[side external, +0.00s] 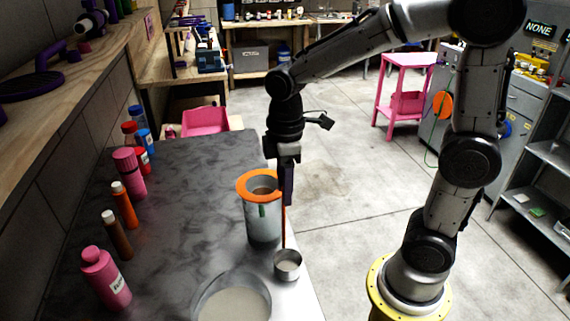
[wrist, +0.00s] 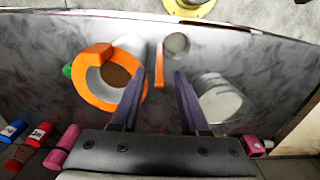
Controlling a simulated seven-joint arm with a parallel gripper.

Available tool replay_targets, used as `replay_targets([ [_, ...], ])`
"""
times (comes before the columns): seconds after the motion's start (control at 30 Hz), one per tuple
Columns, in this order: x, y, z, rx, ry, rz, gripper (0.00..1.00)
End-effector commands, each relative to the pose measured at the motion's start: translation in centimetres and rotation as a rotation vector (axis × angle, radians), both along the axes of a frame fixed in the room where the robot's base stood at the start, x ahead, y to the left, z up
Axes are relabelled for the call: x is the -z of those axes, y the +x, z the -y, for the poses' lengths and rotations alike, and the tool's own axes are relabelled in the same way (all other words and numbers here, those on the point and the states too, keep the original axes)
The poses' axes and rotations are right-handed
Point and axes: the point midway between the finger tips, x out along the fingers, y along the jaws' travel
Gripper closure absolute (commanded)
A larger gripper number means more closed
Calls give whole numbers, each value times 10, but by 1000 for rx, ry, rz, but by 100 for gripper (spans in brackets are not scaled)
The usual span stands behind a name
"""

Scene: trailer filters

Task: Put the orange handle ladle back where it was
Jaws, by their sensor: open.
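The ladle stands on the grey counter near its right edge in the side view, with its thin orange handle (side external: 283,228) upright and its small metal cup (side external: 287,264) at the bottom. My gripper (side external: 287,196) points down over the handle. In the wrist view the orange handle (wrist: 159,63) shows between the open fingertips of my gripper (wrist: 160,73), and the cup (wrist: 176,44) lies just beyond. I cannot tell whether the fingers touch the handle. A grey cylinder with an orange rim (side external: 262,182) stands close beside; its rim also shows in the wrist view (wrist: 97,92).
A wide metal pot with pale contents (side external: 232,304) stands at the counter's front. Several bottles, one pink (side external: 105,279), line the left side. A pink tray (side external: 205,121) lies behind the counter. The counter's middle (side external: 180,215) is clear.

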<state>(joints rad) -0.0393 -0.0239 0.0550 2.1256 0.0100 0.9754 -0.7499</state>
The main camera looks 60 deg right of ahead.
Motion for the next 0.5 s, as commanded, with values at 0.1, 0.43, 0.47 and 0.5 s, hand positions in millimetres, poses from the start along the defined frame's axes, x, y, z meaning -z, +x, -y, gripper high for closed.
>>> replay_targets([
  [0.1,-26,1,0,0,0,6,55],
  [0.43,-64,-1,1,4,0,3,55],
  [0.47,-66,-3,1,10,0,7,55],
  [0.5,-68,-6,1,24,1,17,55],
])
